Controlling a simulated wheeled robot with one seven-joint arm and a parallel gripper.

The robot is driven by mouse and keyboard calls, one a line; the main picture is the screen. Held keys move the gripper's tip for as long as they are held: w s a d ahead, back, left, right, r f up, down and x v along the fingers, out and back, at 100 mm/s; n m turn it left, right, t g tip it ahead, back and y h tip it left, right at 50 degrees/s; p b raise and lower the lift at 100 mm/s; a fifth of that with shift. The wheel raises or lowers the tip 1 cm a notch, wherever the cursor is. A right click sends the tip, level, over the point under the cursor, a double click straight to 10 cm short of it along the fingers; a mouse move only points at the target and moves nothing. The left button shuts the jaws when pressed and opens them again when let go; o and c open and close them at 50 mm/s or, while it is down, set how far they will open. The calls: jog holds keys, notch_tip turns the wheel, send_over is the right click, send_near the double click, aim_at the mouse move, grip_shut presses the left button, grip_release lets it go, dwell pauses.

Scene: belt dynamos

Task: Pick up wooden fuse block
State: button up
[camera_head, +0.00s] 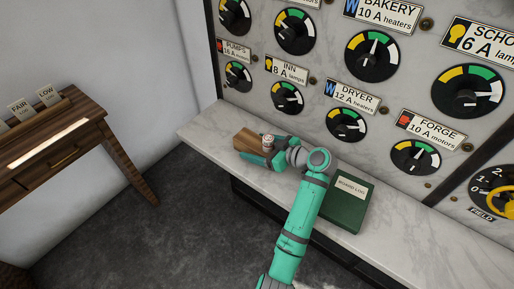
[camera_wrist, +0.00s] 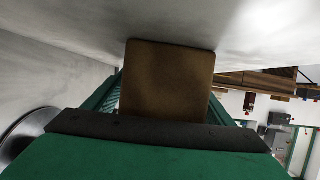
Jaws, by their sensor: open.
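The wooden fuse block (camera_head: 246,140) lies on the marble ledge below the gauge panel, in the head view. In the wrist view the brown block (camera_wrist: 167,78) fills the space between the two green fingers. My gripper (camera_head: 266,150) is open at the ledge, with its fingers on either side of the near part of the block. The fingers (camera_wrist: 164,102) also show in the wrist view. I cannot tell whether either finger touches the block. A small white and red piece (camera_head: 268,141) shows at the block; whether it is fixed to it is unclear.
A green board log book (camera_head: 347,205) lies on the marble ledge (camera_head: 207,124) right of my arm. The gauge panel (camera_head: 330,75) rises behind the ledge. A wooden desk (camera_head: 60,135) stands at the left, apart from the ledge. The ledge's left end is clear.

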jog(key=c, duration=1.5)
jog(key=shift+r, duration=0.1)
jog(key=shift+c, duration=0.9)
jog(key=shift+r, duration=0.1)
